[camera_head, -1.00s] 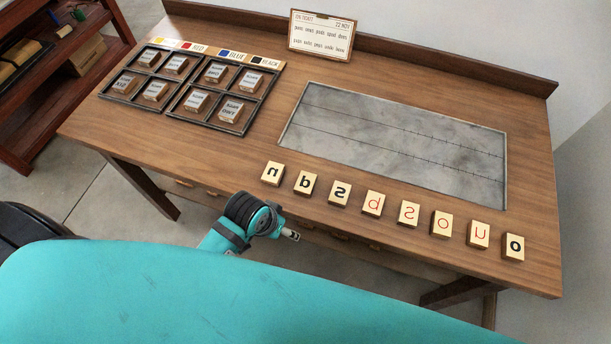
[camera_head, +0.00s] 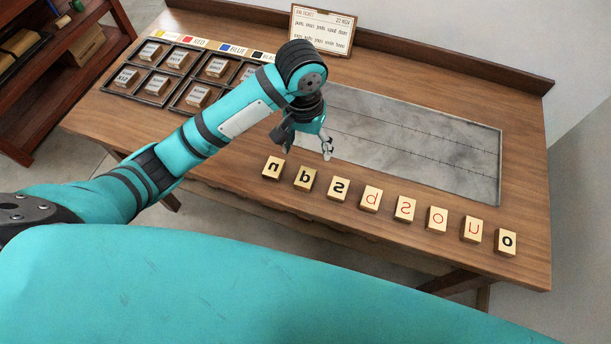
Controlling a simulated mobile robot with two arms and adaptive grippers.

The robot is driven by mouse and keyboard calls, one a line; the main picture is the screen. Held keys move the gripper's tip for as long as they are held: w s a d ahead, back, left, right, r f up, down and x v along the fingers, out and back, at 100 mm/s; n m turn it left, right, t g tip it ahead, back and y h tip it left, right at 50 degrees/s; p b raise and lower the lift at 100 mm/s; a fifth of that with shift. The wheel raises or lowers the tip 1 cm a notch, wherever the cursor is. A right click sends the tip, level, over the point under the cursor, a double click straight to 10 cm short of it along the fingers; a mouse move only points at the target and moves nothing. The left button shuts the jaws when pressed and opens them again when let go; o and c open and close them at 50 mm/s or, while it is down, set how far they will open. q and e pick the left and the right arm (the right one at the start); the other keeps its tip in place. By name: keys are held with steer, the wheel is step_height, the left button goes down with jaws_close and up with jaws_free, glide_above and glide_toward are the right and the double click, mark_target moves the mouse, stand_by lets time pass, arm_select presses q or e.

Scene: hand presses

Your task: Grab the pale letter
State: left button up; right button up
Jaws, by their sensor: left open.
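A row of pale wooden letter blocks lies on the bench in front of the grey slab. From the left come black mirrored n (camera_head: 272,167), black mirrored letter like q (camera_head: 305,179) and black s (camera_head: 339,190). Then come red d-like letter (camera_head: 371,199), red s (camera_head: 404,209), red o (camera_head: 437,218), red u (camera_head: 472,230) and black o (camera_head: 506,242). The red letters look lighter than the black; I cannot tell which one is the pale letter. My left gripper (camera_head: 327,149) is open and empty above the slab's near left edge, behind the black blocks. My right gripper is out of view.
The grey slab (camera_head: 430,140) has lined rows and is bare. A divided dark tray (camera_head: 155,98) with several wooden blocks stands at left, partly hidden by my left arm. A text card (camera_head: 321,30) stands at the back. A red-brown shelf (camera_head: 60,75) is far left.

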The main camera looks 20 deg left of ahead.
arm_select(q)
steer(key=r, duration=0.1)
glide_above(305, 177)
steer(key=shift+y, duration=0.3)
step_height(305, 177, down, 11)
steer(key=shift+s+r+p, duration=0.15)
steer(key=shift+p, duration=0.3)
steer(key=shift+f, duration=0.85)
steer(key=f, duration=0.3)
steer(key=f+p, duration=0.1)
steer(key=shift+w+f, duration=0.2)
steer(key=shift+w, duration=0.05)
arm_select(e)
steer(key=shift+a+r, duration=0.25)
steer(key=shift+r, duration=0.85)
arm_select(q)
steer(key=c, duration=1.2)
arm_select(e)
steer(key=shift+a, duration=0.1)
